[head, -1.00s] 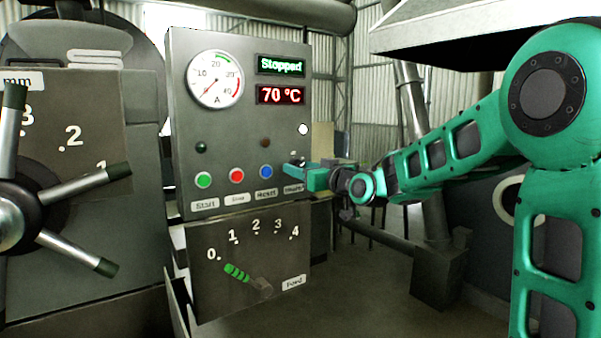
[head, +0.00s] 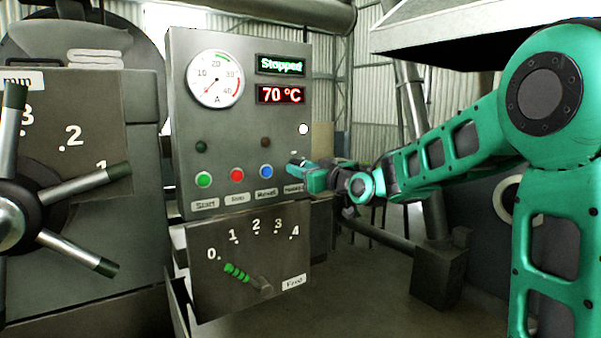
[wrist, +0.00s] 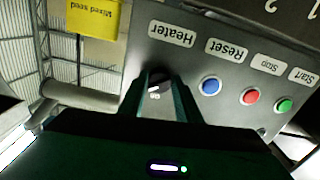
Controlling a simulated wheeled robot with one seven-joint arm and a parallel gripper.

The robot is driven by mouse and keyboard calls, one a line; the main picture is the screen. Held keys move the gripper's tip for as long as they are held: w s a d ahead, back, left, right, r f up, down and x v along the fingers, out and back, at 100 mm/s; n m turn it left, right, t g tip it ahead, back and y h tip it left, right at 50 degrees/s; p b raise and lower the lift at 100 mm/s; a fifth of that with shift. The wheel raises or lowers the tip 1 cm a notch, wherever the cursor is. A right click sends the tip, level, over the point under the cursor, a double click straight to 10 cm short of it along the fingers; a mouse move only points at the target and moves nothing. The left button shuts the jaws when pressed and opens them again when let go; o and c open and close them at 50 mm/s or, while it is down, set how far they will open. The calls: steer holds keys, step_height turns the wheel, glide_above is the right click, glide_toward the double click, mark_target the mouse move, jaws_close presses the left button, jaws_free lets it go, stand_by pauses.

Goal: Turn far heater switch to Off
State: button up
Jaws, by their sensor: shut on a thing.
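The heater switch (wrist: 158,82) is a dark knob on the grey control panel (head: 235,125), above the Heater label (wrist: 171,34) in the head view. The wrist view shows the panel upside down. My gripper (wrist: 161,76) is shut on the knob, with one finger on each side. In the head view my gripper (head: 297,165) reaches the panel's lower right corner from the right and hides most of the knob. A small white mark, perhaps "Off", shows beside the knob between the fingers. The knob's exact angle is hard to read.
Blue (head: 266,171), red (head: 237,175) and green (head: 204,180) buttons sit left of the switch. Displays read "Stopped" (head: 281,65) and "70 °C" (head: 281,95). A white lamp (head: 303,129) is lit above the switch. The feed lever (head: 240,275) is below.

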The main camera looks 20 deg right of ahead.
steer(key=n, duration=1)
steer(key=shift+d+n, duration=0.1)
steer(key=shift+n, duration=0.2)
steer(key=shift+f, duration=0.1)
stand_by(0.3)
steer(key=o, duration=1.1)
steer(key=shift+c, duration=0.2)
